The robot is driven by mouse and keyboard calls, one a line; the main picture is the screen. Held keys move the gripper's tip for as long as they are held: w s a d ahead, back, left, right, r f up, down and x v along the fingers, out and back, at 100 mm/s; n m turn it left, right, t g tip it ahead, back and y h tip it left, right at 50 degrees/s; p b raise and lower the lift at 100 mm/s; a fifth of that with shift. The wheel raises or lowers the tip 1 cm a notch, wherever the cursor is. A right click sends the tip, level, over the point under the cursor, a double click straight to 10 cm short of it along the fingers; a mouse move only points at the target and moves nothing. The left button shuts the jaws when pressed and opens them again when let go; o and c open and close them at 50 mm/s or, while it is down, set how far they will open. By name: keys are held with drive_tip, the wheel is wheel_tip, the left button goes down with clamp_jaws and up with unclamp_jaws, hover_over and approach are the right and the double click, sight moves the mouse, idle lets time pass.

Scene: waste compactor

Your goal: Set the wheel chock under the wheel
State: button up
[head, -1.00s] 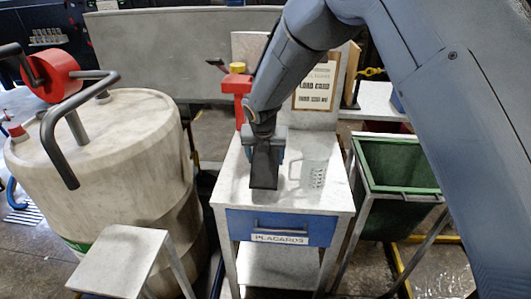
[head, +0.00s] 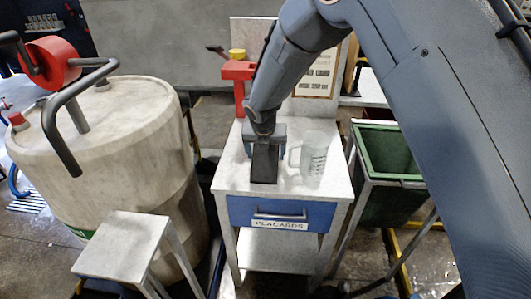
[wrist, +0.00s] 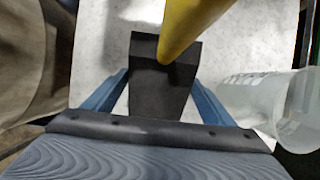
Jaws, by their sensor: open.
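A black wedge-shaped block (head: 264,163), which looks like the wheel chock, sits on the pale top of a small cabinet (head: 228,178). My gripper (head: 265,146) is open just above and around its rear part. In the wrist view the block (wrist: 160,85) lies between the two blue fingers of my gripper (wrist: 160,95), with a gap visible on each side. Whether the fingers reach down to the cabinet top is hidden. No wheel can be made out in these views.
A translucent mug (head: 314,157) stands close to the right of my gripper. A red stand with a yellow cap (head: 237,55) is behind. In the wrist view a yellow tapered thing (wrist: 190,25) hangs over the block. A big drum (head: 110,140) is left, a green bin (head: 385,150) right.

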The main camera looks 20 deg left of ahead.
drive_tip(key=b+v, duration=0.2)
drive_tip(key=v, duration=1)
drive_tip(key=shift+w+d+r, duration=0.1)
drive_tip(key=shift+r, duration=0.05)
